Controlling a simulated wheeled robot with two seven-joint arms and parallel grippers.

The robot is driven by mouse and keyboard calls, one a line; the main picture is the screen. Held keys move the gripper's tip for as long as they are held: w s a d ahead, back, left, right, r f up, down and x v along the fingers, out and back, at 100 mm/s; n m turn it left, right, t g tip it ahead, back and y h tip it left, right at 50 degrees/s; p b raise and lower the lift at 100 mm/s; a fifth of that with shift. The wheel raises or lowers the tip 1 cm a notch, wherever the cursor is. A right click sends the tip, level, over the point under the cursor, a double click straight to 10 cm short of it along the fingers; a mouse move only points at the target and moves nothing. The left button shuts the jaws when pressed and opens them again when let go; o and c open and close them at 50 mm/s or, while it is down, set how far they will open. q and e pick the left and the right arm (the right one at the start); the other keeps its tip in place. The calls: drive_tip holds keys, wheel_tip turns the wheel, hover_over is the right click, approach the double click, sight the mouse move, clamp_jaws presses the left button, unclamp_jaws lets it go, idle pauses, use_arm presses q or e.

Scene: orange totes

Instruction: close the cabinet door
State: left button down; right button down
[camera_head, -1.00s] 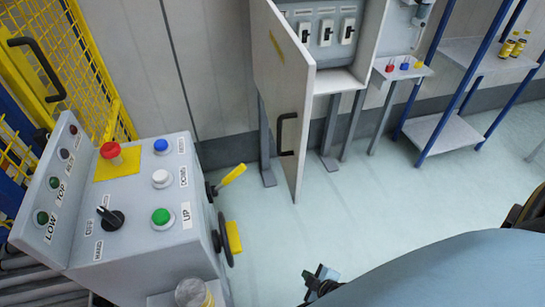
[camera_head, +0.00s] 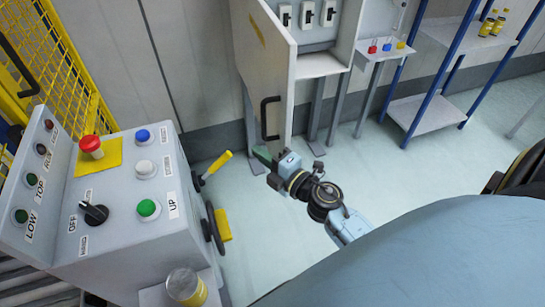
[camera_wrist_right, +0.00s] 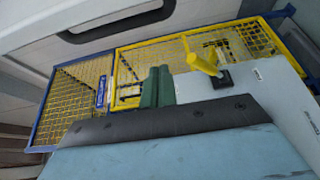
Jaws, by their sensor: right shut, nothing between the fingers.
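The grey cabinet door (camera_head: 264,75) stands open in the head view, swung out from the cabinet (camera_head: 317,66) with its switches exposed. A black handle (camera_head: 266,118) is on the door's lower part. My right gripper (camera_head: 262,155) is just below the handle, at the door's bottom edge. Its green fingers also show in the right wrist view (camera_wrist_right: 157,86), shut and empty. I cannot tell whether they touch the door. My left gripper is not in view.
A control console (camera_head: 125,225) with colored buttons stands at left; its yellow-handled lever (camera_head: 216,165) sticks out toward the door. A yellow mesh fence (camera_head: 60,75) is behind it. A blue-framed shelf (camera_head: 437,100) stands at right. The floor between is clear.

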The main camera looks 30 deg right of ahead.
drive_tip(key=w+d, duration=0.1)
drive_tip(key=w, duration=0.1)
drive_tip(key=w+d, duration=0.2)
idle(0.3)
drive_tip(key=shift+f+b, duration=0.1)
drive_tip(key=shift+b, duration=0.2)
